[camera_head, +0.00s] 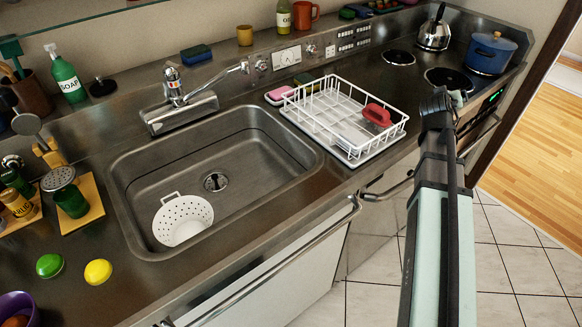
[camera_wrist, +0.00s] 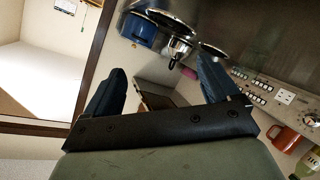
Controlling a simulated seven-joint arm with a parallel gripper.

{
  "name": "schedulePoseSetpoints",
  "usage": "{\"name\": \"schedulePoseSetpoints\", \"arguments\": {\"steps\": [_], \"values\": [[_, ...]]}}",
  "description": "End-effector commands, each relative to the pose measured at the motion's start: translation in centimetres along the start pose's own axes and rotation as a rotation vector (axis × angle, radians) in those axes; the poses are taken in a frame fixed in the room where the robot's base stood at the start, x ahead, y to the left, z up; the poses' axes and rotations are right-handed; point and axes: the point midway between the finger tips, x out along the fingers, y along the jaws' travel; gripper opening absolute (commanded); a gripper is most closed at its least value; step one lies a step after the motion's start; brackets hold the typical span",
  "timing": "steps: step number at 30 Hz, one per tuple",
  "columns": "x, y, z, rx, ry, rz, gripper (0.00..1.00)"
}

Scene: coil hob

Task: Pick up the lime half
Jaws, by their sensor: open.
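The lime half (camera_head: 50,265) is a small green dome on the steel counter at the lower left of the head view, left of the sink. A yellow lemon half (camera_head: 98,271) lies just to its right, apart from it. My gripper (camera_head: 447,100) is far off at the right, above the counter edge by the hob. In the wrist view its two dark fingers (camera_wrist: 160,68) are spread apart with nothing between them. The lime half is not in the wrist view.
The sink (camera_head: 130,220) with a white colander (camera_head: 182,218) and a white dish rack (camera_head: 345,156) lie between my gripper and the lime half. A purple bowl (camera_head: 14,303) and a cutting board (camera_head: 92,205) with a green shaker are near the lime half. A blue pot (camera_head: 490,53) stands on the hob.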

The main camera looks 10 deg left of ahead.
Motion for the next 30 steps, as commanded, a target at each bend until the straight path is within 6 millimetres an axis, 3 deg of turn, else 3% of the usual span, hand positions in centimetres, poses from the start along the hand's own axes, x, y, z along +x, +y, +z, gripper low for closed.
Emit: {"name": "schedulePoseSetpoints", "arguments": {"steps": [1,3,9,20,30], "values": [[-1.9,-1.2,-2.5,-0.048,0.051,-0.009,0.89],[-3.6,-3.1,-5.0,-0.093,0.094,-0.027,0.89],[-7.8,-9.8,-9.9,-0.128,0.141,-0.121,0.89],[-16.7,-23.1,-15.0,-0.11,0.126,-0.348,0.89],[-27.9,-34.5,-17.7,-0.132,0.094,-0.566,0.89]]}}
